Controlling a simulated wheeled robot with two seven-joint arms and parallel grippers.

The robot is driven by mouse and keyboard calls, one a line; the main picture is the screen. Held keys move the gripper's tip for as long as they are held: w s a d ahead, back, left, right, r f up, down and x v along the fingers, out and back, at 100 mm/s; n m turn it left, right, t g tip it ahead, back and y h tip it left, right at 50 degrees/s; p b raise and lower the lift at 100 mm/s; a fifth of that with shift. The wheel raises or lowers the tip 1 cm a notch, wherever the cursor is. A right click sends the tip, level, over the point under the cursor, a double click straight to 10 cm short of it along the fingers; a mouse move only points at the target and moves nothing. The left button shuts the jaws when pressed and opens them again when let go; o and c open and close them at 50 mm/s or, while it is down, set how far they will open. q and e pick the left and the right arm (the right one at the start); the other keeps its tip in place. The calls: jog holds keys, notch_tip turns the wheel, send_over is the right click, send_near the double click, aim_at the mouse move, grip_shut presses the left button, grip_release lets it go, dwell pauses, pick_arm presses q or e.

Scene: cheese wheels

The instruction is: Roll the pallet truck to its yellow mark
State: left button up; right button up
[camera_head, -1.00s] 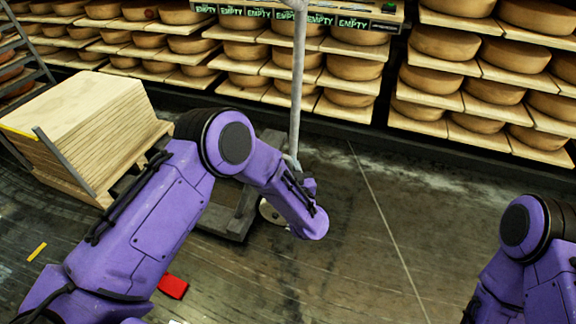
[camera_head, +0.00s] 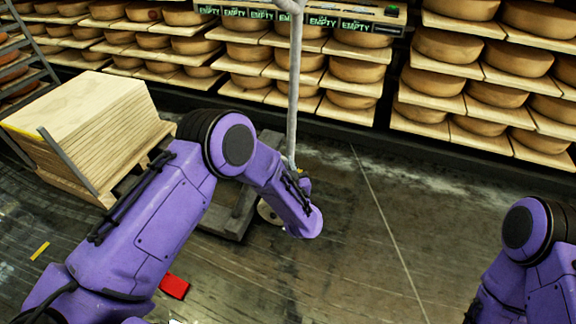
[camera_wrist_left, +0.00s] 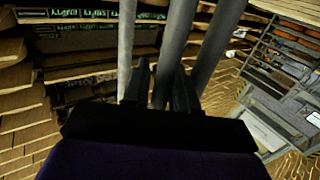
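The pallet truck shows as a tall grey handle pole (camera_head: 294,90), a dark low base (camera_head: 236,218) and a pale round wheel (camera_head: 268,212). My left forearm hides part of the base. My left gripper (camera_head: 294,172) is at the lower part of the pole, its fingers hard to make out there. In the left wrist view its two dark fingers (camera_wrist_left: 162,88) stand on either side of a grey bar of the handle and appear closed on it. A small yellow strip (camera_head: 40,251) lies on the floor at left. My right gripper is out of view; only its arm shows.
A stack of wooden boards (camera_head: 85,120) stands left of the truck, close to it. Shelves of cheese wheels (camera_head: 445,48) line the back. A red block (camera_head: 174,286) lies on the floor beside my left arm. The floor (camera_head: 400,220) right of the truck is clear.

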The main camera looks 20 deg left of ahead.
pick_arm(q)
jog(key=shift+d, duration=0.35)
jog(key=p+v, duration=0.1)
jog(key=v, duration=0.9)
jog(key=shift+s, duration=0.2)
